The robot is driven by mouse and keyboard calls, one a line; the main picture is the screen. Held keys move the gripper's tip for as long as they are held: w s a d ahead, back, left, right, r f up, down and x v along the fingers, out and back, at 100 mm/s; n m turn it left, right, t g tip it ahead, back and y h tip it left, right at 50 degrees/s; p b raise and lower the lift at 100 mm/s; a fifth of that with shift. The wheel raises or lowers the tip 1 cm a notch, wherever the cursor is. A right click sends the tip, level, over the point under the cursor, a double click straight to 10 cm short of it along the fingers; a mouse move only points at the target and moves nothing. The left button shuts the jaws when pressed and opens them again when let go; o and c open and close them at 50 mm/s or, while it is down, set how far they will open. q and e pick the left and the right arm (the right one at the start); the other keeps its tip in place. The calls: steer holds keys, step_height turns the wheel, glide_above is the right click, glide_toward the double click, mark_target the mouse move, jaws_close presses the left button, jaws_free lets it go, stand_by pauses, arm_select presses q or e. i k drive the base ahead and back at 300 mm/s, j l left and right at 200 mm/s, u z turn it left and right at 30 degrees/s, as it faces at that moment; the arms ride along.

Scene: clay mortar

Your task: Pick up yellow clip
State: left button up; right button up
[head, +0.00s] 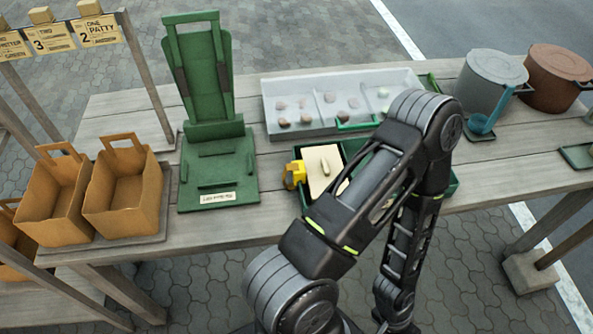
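The yellow clip (294,175) is at the left edge of the green tray (453,187), left of a pale board (316,162). It looks like a chunky yellow block with an opening. One of my arms bends up across the middle of the head view and covers much of the tray. Its far end drops toward the bottom edge, where no fingers can be made out. Neither of my grippers is in view, and nothing is seen touching the clip.
A green stand (213,150) is left of the clip. Two brown paper bags (122,190) stand further left. A grey sectioned tray (275,98) with small lumps lies behind. A grey pot (490,82) and a brown pot (556,78) stand at the right.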

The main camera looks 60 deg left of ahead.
mark_target(300, 174)
steer(key=j+u, duration=0.1)
steer(key=u, duration=0.4)
steer(key=j+u, duration=0.15)
steer(key=u, duration=0.3)
steer(key=j+u, duration=0.1)
steer(key=u, duration=0.4)
steer(key=j+u, duration=0.1)
steer(key=u, duration=0.35)
